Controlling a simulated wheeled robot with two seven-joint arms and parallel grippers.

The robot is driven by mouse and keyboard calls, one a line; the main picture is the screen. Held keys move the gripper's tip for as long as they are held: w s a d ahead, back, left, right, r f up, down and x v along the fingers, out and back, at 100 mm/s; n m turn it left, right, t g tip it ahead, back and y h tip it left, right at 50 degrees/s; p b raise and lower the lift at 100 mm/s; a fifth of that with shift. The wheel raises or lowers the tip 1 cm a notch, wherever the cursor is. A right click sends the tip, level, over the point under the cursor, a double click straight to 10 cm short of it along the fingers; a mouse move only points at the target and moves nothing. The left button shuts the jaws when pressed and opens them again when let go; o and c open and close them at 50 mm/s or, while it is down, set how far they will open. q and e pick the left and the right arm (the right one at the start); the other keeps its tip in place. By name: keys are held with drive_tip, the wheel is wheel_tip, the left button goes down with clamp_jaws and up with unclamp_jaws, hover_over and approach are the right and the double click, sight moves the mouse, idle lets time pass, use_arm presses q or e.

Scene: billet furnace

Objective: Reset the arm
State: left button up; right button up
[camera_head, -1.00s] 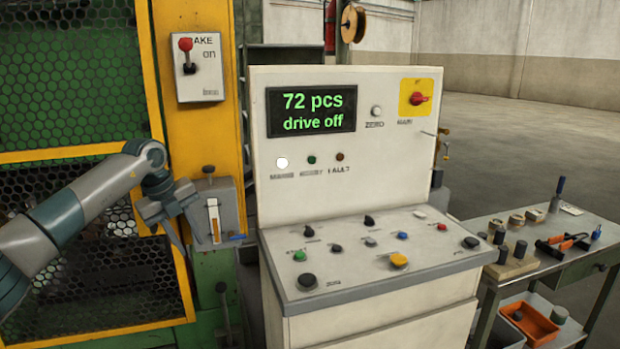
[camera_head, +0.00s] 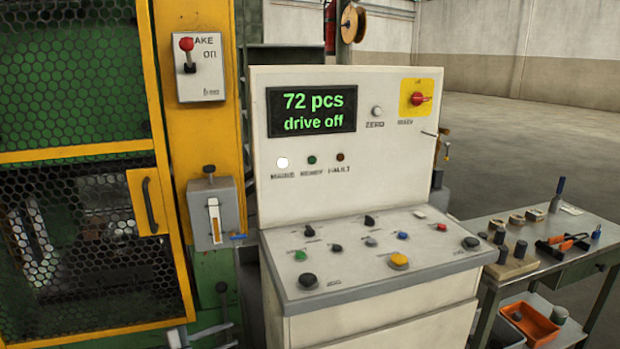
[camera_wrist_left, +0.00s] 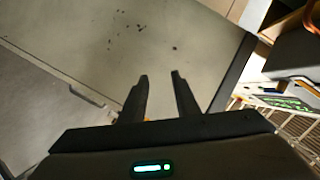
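My left gripper (camera_head: 194,336) shows only in part at the bottom edge of the head view, low in front of the yellow-framed guard. In the left wrist view my left gripper (camera_wrist_left: 160,75) has two dark fingers standing apart with nothing between them. It is open and empty, and points toward a plain grey surface (camera_wrist_left: 150,35) with dark specks. The rest of my left arm is out of the head view. My right gripper is in neither view.
A control console (camera_head: 385,250) with buttons and a screen reading "72 pcs drive off" stands in the middle. A mesh guard door (camera_head: 80,154) with a black handle (camera_head: 149,205) is at left. A lever box (camera_head: 212,215) hangs between them. A tool cart (camera_head: 590,262) stands at right.

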use_arm(q)
drive_tip(key=s+a+f+n+t+y, duration=0.1)
drive_tip(key=s+a+f+n+y, duration=0.4)
drive_tip(key=s+a+f, duration=0.6)
drive_tip(key=s+a+f+n+y, duration=0.55)
drive_tip(key=a+f, duration=0.45)
drive_tip(key=f, duration=0.3)
drive_tip(key=s+a+f+n+g+y, duration=0.15)
drive_tip(key=s+a+f, duration=0.25)
drive_tip(key=s, duration=0.5)
drive_tip(key=s+a+f+n+g+y, duration=0.1)
drive_tip(key=s+a+f+g, duration=0.25)
drive_tip(key=s, duration=0.65)
drive_tip(key=s+a+f+n+g+y, duration=0.1)
drive_tip(key=s+a+f+n+y, duration=0.1)
drive_tip(key=s+a+f, duration=0.5)
drive_tip(key=s+d+f+n+h, duration=0.1)
drive_tip(key=s+d+f+h, duration=0.1)
drive_tip(key=d, duration=1.7)
drive_tip(key=s+d+f+n+h, duration=0.2)
drive_tip(key=d+f, duration=0.1)
drive_tip(key=d, duration=1.7)
drive_tip(key=shift+s+d, duration=0.15)
drive_tip(key=shift+s, duration=0.2)
